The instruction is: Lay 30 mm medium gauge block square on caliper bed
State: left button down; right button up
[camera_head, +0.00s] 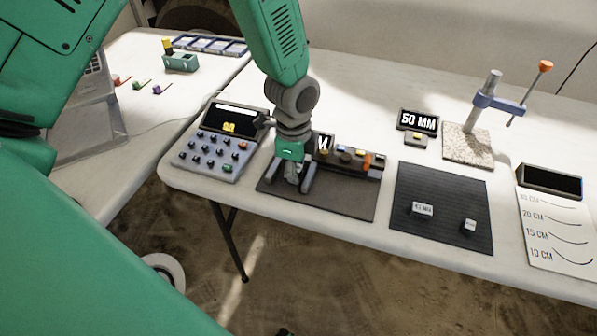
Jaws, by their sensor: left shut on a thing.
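My left gripper (293,180) points down over the left part of a dark mat (345,203) on the white table. It is shut on a small pale block, mostly hidden between its fingers; no size label on it can be read. Behind the mat is a dark bar-shaped fixture (348,163) with an "M" sign (323,143), an orange piece and a yellow piece; this looks like the caliper. I cannot tell whether the held block touches the bed. My right gripper is not in view.
A ribbed black mat (441,184) to the right holds a labelled block (422,209) and a smaller block (470,226). A button console (213,157) stands close left of my gripper. A "50 MM" sign (418,121), a stone-based stand (467,148) and a length chart (555,232) lie farther right.

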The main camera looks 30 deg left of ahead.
pick_arm(q)
jog(key=shift+s+a+f, duration=0.45)
jog(key=shift+f, duration=0.05)
jog(key=c, duration=1.6)
grip_release()
jog(key=shift+d, duration=0.15)
jog(key=shift+o, duration=1.3)
jog(key=shift+w+d+f, duration=0.1)
jog(key=shift+w+f+g, duration=0.1)
jog(key=shift+g, duration=0.2)
jog(key=shift+a, duration=0.35)
jog(key=shift+r, duration=0.2)
jog(key=r+p, duration=0.1)
jog(key=r, duration=0.7)
jog(key=r+p, duration=0.1)
jog(key=r, duration=0.3)
jog(key=shift+w+d+r+p, duration=0.15)
jog(key=shift+w+d+p, duration=0.05)
jog(key=shift+d+p, duration=0.15)
jog(key=shift+a+r, duration=0.2)
jog(key=shift+r, duration=0.25)
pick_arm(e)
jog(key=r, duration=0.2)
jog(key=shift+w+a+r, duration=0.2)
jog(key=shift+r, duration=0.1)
